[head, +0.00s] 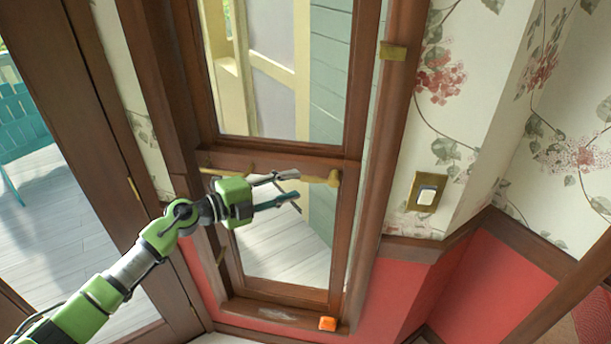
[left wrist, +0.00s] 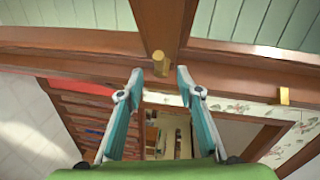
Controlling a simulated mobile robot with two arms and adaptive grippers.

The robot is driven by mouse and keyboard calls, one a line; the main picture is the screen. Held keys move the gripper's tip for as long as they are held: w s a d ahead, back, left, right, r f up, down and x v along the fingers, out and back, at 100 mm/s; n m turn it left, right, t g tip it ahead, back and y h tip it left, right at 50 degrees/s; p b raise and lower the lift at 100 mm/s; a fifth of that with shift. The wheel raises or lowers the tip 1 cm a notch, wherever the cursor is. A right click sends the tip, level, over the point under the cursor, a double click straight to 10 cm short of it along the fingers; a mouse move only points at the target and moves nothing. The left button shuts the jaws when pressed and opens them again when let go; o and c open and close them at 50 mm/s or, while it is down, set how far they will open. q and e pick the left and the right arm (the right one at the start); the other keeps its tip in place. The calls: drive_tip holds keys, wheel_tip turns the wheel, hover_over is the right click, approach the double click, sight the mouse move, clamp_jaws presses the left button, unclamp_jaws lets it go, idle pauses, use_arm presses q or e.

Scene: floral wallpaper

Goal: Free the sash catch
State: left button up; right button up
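A small brass catch (head: 334,177) sits at the right end of the window's wooden meeting rail (head: 270,163) in the head view. My left gripper (head: 297,190) is in front of the window, just left of the catch, with its fingers pointing right. In the left wrist view my left gripper (left wrist: 159,76) has its two fingers spread with nothing between them. A brass piece (left wrist: 161,63), seemingly the same catch, shows on the wood just beyond the fingertips. I cannot tell any contact. My right gripper is in neither view.
An orange block (head: 327,323) lies on the window sill at the lower right. A brass plate (head: 393,51) is on the right frame post. A light switch (head: 428,190) is on the floral wall. A glazed door (head: 75,210) is at the left.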

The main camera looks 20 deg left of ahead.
sight(305, 181)
use_arm(q)
drive_tip(key=x, duration=0.5)
drive_tip(key=shift+w+f+p, duration=0.1)
drive_tip(key=shift+w+p, duration=0.05)
drive_tip(key=shift+p, duration=0.25)
clamp_jaws()
